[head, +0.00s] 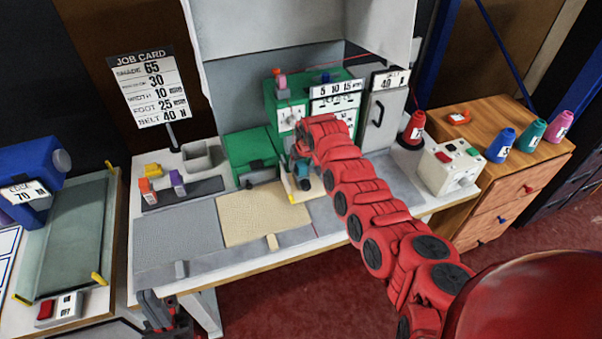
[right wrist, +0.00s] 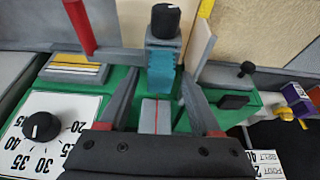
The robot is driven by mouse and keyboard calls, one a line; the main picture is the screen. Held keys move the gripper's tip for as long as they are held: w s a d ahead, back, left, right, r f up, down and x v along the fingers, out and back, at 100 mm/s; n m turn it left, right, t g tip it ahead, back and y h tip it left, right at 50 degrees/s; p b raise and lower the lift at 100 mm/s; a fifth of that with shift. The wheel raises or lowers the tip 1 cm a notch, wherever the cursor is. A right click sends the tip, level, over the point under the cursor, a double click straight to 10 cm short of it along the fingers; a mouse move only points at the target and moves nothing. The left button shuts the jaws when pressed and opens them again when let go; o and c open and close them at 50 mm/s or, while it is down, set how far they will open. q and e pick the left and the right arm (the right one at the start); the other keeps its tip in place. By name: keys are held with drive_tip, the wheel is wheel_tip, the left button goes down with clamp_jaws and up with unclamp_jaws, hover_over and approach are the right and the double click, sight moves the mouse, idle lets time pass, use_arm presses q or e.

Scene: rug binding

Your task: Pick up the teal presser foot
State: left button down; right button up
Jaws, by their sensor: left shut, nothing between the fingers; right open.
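The teal presser foot (head: 303,171) is at the front of the green machine (head: 262,146), just below my right gripper (head: 299,152). In the right wrist view the teal foot (right wrist: 160,76) stands between the two open fingers of the right gripper (right wrist: 160,84), with a gap on each side. A grey holder with a black knob (right wrist: 166,20) sits at its far end. My left gripper (head: 160,308) is shut and empty, low in front of the bench edge.
An orange foot (head: 147,190) and a purple foot (head: 178,183) stand on a dark mat on the left. A beige rug piece (head: 262,211) lies in front of the machine.

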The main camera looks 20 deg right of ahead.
drive_tip(key=shift+f, duration=0.3)
drive_tip(key=shift+c, duration=0.3)
clamp_jaws()
